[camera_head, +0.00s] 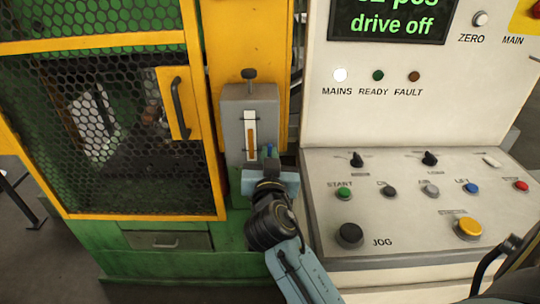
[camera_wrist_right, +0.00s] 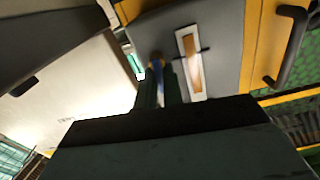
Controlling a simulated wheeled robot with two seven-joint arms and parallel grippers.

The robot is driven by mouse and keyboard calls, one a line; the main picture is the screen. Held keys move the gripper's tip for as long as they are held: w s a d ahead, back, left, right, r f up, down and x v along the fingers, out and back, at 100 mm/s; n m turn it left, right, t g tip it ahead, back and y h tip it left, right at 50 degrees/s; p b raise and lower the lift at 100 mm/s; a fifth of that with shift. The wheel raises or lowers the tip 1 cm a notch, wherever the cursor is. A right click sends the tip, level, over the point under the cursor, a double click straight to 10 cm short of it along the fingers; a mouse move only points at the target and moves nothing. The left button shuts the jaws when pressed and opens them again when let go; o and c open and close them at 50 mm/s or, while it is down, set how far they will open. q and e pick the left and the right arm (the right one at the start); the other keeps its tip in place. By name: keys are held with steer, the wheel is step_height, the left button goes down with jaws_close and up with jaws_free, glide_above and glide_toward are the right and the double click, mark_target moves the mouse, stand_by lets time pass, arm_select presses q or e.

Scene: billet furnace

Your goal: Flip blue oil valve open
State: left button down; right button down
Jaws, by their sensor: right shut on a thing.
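The blue oil valve (camera_head: 270,149) shows as a small blue piece at the lower right of a grey oil unit (camera_head: 235,108) with an amber sight glass. The unit is mounted on the yellow post of the machine. My right gripper (camera_head: 270,163) reaches up from below and is shut on the valve lever. In the right wrist view the blue lever (camera_wrist_right: 157,68) shows between the two dark fingers (camera_wrist_right: 160,88). Most of the lever is hidden by the fingers, so its exact angle is hard to tell. My left gripper is out of view.
A white control panel (camera_head: 420,205) with several buttons and knobs stands close to the right of my right arm. A yellow-framed mesh door (camera_head: 110,42) with a dark handle (camera_head: 180,107) is to the left. A green drawer front (camera_head: 168,240) is below it.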

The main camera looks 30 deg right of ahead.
steer(key=shift+n, duration=0.5)
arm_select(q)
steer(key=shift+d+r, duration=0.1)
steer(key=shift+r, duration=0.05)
arm_select(e)
steer(key=c, duration=1.5)
jaws_free()
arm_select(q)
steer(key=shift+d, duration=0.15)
